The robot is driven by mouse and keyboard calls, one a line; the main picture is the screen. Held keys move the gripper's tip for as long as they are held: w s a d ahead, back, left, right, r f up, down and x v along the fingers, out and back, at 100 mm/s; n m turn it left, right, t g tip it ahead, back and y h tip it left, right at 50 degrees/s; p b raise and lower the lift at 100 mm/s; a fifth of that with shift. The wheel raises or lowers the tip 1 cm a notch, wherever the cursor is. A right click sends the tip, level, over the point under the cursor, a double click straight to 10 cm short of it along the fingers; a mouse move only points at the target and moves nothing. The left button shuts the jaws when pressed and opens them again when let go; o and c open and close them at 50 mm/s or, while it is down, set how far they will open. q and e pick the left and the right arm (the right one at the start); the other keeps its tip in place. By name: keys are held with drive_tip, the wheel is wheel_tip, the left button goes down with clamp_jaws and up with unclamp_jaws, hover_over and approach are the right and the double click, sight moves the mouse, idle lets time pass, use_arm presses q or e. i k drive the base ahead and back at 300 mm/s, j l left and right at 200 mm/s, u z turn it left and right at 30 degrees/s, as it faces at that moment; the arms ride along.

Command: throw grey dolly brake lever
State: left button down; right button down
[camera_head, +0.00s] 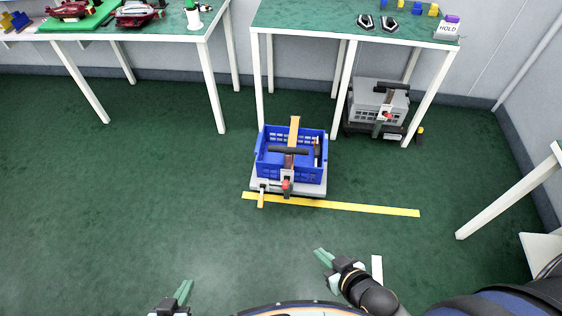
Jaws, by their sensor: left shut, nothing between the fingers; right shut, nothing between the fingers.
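A light grey dolly (316,190) stands on the green floor ahead, under a blue crate (305,172). At its front left corner is a small upright yellow lever-like part (261,198). A red-tipped part (286,185) shows at its front middle; which of these is the brake lever I cannot tell for sure. My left gripper (184,291) is shut and empty at the bottom, well short of the dolly. My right gripper (322,257) is shut and empty, nearer the dolly but apart from it.
A yellow floor strip (370,208) runs along the dolly's front. A grey crate (379,95) on a dark base with another red-tipped part stands under the right green table (330,20). Open floor lies between me and the dolly.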

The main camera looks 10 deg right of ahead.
sight(286, 184)
drive_tip(key=i+l+u, duration=0.2)
drive_tip(key=i+l, duration=0.25)
drive_tip(key=i+l+u, duration=0.2)
drive_tip(key=i+l, duration=0.25)
drive_tip(key=l, duration=0.15)
